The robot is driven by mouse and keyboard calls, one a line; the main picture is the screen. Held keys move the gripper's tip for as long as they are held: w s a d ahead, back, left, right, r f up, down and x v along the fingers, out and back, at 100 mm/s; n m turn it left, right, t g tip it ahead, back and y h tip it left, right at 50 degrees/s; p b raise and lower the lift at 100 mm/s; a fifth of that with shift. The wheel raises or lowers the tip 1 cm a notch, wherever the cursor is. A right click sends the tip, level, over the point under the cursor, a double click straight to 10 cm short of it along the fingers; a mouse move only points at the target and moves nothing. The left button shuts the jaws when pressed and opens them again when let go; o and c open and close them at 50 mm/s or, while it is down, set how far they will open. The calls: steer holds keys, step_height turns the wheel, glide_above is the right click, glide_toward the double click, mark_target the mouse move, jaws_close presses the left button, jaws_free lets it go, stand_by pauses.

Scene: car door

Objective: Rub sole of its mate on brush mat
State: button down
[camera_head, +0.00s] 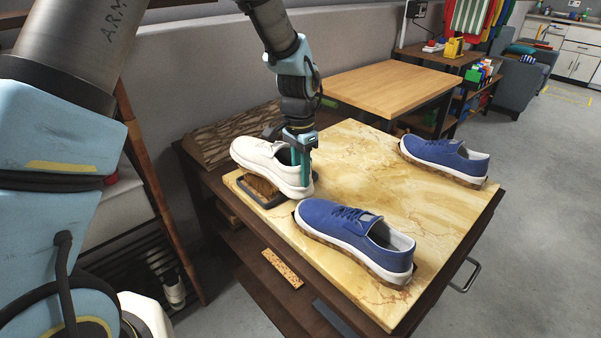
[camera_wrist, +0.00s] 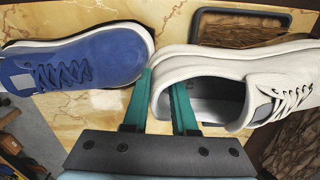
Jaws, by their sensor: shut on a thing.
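A white shoe (camera_head: 269,164) is over the brush mat (camera_head: 262,190) at the left end of the marble-patterned table. My gripper (camera_head: 301,168) is shut on the shoe's heel wall, one finger inside the opening and one outside. The wrist view shows the white shoe (camera_wrist: 240,82) with the teal fingers of my gripper (camera_wrist: 165,95) at its heel. The dark-framed mat (camera_wrist: 240,25) shows beside it. Whether the sole touches the bristles I cannot tell. A blue shoe (camera_head: 350,235) stands at the front, another blue shoe (camera_head: 445,158) at the far right.
The table top (camera_head: 370,170) is clear between the shoes. A wooden table (camera_head: 390,88) stands behind. A brown patterned box (camera_head: 225,135) sits behind the white shoe. A metal handle (camera_head: 468,275) sticks out at the right side.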

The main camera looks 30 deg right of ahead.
mark_target(286, 164)
steer(key=shift+w+a+p, duration=0.25)
steer(key=shift+w+p, duration=0.05)
steer(key=shift+w, duration=1.05)
steer(key=shift+w+a+p, duration=0.2)
steer(key=shift+w+p, duration=0.1)
steer(key=shift+w, duration=1.05)
steer(key=shift+s+d, duration=0.2)
steer(key=shift+s, duration=0.8)
steer(key=shift+s+d, duration=0.15)
steer(key=shift+s, duration=0.8)
steer(key=shift+s+d, duration=0.2)
steer(key=shift+s, duration=0.8)
steer(key=shift+w+a+f+p, duration=0.1)
steer(key=shift+w+a+p, duration=0.1)
steer(key=shift+w, duration=0.8)
steer(key=shift+w+a+p, duration=0.2)
steer(key=shift+w+a, duration=0.05)
steer(key=shift+w, duration=0.7)
steer(key=shift+w+a+f+p, duration=0.1)
steer(key=shift+w+a+p, duration=0.1)
steer(key=shift+w, duration=0.8)
steer(key=shift+r, duration=0.1)
